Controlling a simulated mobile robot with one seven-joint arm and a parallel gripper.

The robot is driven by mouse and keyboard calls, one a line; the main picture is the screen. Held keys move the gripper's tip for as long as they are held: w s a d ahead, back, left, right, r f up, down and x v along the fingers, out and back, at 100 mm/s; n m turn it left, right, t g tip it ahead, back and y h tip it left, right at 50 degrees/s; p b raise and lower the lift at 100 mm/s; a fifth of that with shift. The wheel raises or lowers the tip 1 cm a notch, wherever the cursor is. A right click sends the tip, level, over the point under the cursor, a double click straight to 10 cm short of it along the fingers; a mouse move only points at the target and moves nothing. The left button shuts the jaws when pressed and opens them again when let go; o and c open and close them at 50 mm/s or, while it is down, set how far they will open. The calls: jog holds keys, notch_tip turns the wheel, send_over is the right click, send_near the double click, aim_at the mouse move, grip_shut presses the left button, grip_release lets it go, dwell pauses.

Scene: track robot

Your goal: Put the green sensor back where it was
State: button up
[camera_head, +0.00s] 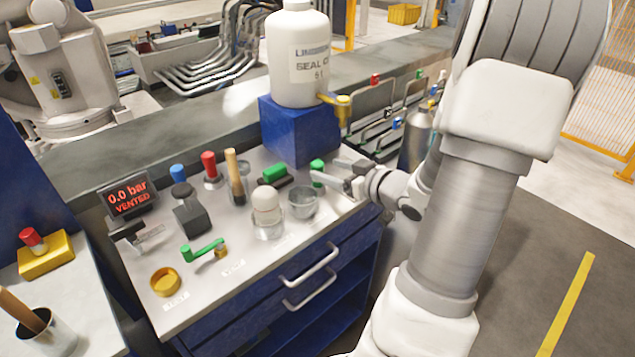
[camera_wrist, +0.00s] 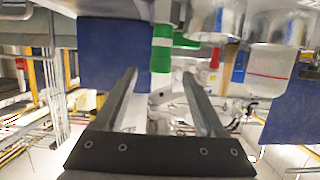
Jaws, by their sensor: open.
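A green-topped upright piece (camera_head: 317,165), which looks like the green sensor, stands near the right back of the grey bench top. In the wrist view, a cylinder with green and white bands (camera_wrist: 161,58) shows between my finger tips; it looks like the same piece. My gripper (camera_head: 323,171) is open, low over the bench's right edge, with its fingers pointing left towards the piece. The fingers also show in the wrist view (camera_wrist: 160,74), apart, with no grip on the cylinder. I cannot tell whether the cylinder is between the fingers or beyond them.
A blue block (camera_head: 295,135) bears a white bottle (camera_head: 298,60) just behind. A metal cup (camera_head: 302,202), a green block (camera_head: 274,174) and a white-domed jar (camera_head: 266,210) stand close by on the left. A wire rack (camera_head: 375,120) with coloured pieces is behind my arm.

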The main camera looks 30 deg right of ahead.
aim_at(322, 168)
jog(key=b+x, duration=0.1)
jog(key=x, duration=0.4)
jog(key=shift+w+f, duration=0.1)
jog(key=shift+f, duration=0.05)
grip_shut()
